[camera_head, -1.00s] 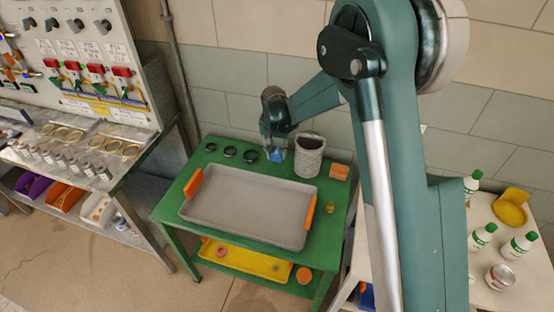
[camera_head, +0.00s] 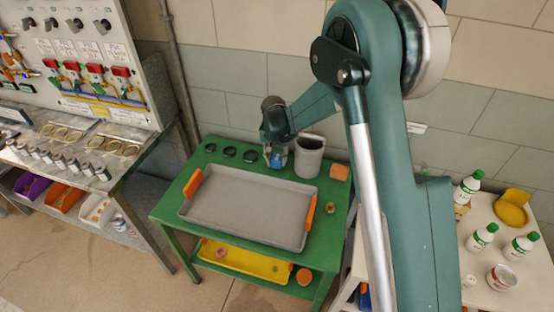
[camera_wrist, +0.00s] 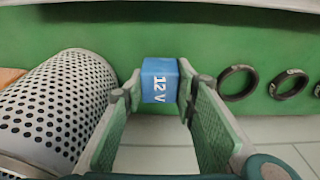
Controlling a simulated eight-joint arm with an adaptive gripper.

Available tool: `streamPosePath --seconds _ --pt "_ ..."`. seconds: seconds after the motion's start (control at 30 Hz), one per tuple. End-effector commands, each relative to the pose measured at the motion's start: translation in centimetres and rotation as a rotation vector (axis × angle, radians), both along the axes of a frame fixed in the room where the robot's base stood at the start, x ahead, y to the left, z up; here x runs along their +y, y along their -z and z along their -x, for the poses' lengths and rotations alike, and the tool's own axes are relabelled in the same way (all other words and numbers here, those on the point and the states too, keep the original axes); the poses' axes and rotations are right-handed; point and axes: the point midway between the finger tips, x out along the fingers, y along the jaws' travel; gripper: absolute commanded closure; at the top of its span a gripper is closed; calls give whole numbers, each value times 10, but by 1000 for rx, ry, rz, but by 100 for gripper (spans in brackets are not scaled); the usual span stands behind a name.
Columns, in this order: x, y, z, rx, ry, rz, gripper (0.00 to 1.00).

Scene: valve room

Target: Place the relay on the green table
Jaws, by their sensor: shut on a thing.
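The relay is a small blue block marked "12 V" (camera_wrist: 160,80), also seen as a blue spot in the head view (camera_head: 276,161). My gripper (camera_wrist: 158,92) is shut on it, with one finger on each side. In the head view my gripper (camera_head: 276,158) is over the back part of the green table (camera_head: 170,205), between the black rings and the perforated cylinder. The green tabletop shows behind the relay in the wrist view. I cannot tell whether the relay touches the table.
A grey tray with orange handles (camera_head: 245,205) fills the table's middle. A perforated cylinder (camera_wrist: 55,110) stands close beside my gripper. Black rings (camera_head: 229,152) lie on the other side. An orange block (camera_head: 340,172) is at the back right.

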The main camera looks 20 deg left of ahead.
Motion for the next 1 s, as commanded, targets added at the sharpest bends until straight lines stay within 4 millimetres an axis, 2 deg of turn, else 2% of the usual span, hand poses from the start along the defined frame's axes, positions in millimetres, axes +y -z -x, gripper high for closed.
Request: streamPosePath --seconds 0.07,0.1,0.2,0.67,0.87,1.0 --pt "0 3 0 0 0 0 84" --pt "0 2 0 0 0 0 66" --pt "0 2 0 0 0 0 56" --pt "0 -2 0 0 0 0 56" --pt "0 -17 2 0 0 0 56" --pt "0 -35 5 0 0 0 56"
